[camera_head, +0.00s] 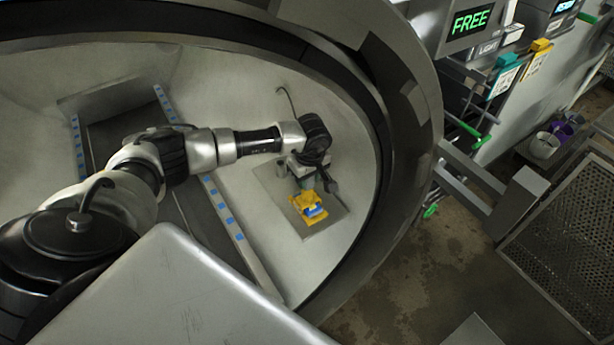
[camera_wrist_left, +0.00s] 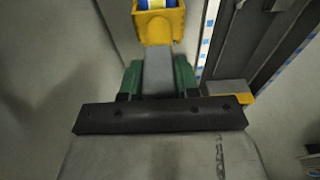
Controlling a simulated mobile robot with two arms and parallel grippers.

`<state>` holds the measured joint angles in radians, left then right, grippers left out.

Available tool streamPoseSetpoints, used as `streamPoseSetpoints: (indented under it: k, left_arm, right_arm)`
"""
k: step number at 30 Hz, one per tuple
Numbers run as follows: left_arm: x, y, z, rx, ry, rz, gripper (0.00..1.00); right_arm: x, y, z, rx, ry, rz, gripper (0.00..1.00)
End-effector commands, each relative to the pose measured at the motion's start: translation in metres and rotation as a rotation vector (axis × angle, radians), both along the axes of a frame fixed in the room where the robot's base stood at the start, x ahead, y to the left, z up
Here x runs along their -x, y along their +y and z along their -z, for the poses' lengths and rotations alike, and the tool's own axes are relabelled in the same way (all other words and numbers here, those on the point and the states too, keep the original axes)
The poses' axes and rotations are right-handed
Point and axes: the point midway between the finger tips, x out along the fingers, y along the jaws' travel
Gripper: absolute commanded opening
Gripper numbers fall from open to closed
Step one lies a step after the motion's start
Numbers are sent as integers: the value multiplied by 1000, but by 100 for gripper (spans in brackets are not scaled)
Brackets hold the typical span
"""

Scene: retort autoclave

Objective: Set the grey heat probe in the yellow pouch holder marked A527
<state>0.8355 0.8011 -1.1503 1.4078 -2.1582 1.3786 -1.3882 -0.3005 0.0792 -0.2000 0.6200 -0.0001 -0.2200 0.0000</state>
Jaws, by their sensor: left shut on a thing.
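My left gripper (camera_head: 307,183) reaches into the open round vessel. In the left wrist view its green fingers (camera_wrist_left: 158,82) are shut on the grey heat probe (camera_wrist_left: 158,68). The probe's far end meets or overlaps the near side of a yellow holder (camera_wrist_left: 155,27); I cannot tell whether it is seated in it. In the head view the yellow holder (camera_head: 298,203) lies just below the gripper on a grey plate, with a blue item (camera_head: 316,211) in it. The marking A527 is not readable. My right gripper is not in view.
The vessel rim (camera_head: 425,110) curves close to the right of my arm. A channel with blue-marked rails (camera_head: 222,208) runs beside the plate (camera_head: 330,222). Outside, teal (camera_head: 504,75) and yellow (camera_head: 537,57) tagged items hang by a FREE display (camera_head: 471,20).

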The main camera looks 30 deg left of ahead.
Motion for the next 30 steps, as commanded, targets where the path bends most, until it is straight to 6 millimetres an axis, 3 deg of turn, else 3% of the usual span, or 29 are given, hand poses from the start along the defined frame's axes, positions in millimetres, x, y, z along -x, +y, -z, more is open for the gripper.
streamPoseSetpoints:
  k: [3,4,9,20,30]
  left_arm:
    - [0,0,0,0,0,0,6]
    - [0,0,0,0,0,0,34]
    - [0,0,0,0,0,0,60]
    - [0,0,-5,0,-1,-1,60]
    - [2,-7,-57,0,-3,0,60]
  right_arm:
    - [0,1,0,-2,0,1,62]
    - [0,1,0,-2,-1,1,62]
    - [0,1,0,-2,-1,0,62]
    - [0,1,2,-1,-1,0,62]
    - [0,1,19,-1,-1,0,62]
